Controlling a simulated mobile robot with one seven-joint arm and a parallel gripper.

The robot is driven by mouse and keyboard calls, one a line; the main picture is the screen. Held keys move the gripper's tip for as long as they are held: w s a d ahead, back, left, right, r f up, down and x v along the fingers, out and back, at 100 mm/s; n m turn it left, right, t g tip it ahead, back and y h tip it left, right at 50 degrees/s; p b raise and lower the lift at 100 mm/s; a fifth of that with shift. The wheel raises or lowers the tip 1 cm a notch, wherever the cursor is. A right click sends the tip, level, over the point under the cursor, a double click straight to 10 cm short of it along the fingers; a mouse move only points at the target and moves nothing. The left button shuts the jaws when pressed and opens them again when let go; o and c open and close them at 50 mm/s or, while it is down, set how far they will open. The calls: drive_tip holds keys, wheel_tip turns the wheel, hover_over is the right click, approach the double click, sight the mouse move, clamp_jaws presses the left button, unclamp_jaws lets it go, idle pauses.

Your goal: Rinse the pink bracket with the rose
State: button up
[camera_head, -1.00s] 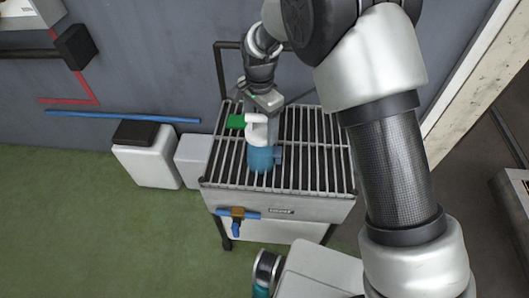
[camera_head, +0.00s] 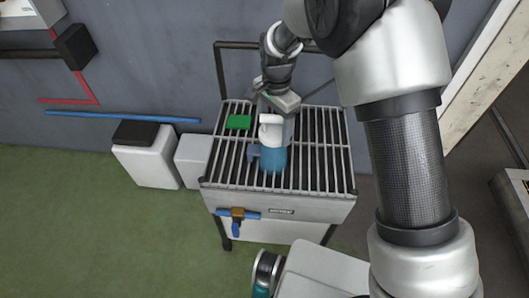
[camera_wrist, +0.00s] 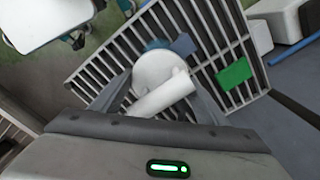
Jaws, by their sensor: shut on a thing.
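My gripper (camera_head: 281,117) is over the slatted grate and shut on the rose, with a white handle (camera_head: 270,120) and a blue round head (camera_head: 272,160) pointing down. In the wrist view, the white handle (camera_wrist: 165,95) lies between the two fingers (camera_wrist: 160,100). The head is over the middle of the grate; I cannot tell whether it touches the slats. No pink bracket can be made out in either view. A slate-blue piece (camera_head: 253,152) shows just left of the head, partly hidden, and also shows in the wrist view (camera_wrist: 183,45).
A green block (camera_head: 238,122) lies on the grate (camera_head: 330,150), left of the rose. A blue-handled valve (camera_head: 237,214) is on the basin's front. A white bin (camera_head: 146,165) with a dark lid stands left. The grate's right half is clear.

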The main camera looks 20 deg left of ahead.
sight(264, 130)
drive_tip(key=shift+s+a, duration=0.2)
drive_tip(key=shift+a, duration=0.55)
drive_tip(key=shift+s+a, duration=0.15)
drive_tip(key=shift+a, duration=0.55)
drive_tip(key=shift+a, duration=0.1)
drive_tip(key=shift+s+a+p, duration=0.15)
drive_tip(key=shift+s+a, duration=0.05)
drive_tip(key=shift+a, duration=0.4)
drive_tip(key=shift+s+a+p, duration=0.15)
drive_tip(key=shift+s+a, duration=0.05)
drive_tip(key=shift+a, duration=0.4)
drive_tip(key=shift+d, duration=0.1)
drive_tip(key=shift+w+d, duration=0.2)
drive_tip(key=shift+d, duration=0.45)
drive_tip(key=shift+w+d, duration=0.2)
drive_tip(key=shift+d, duration=0.45)
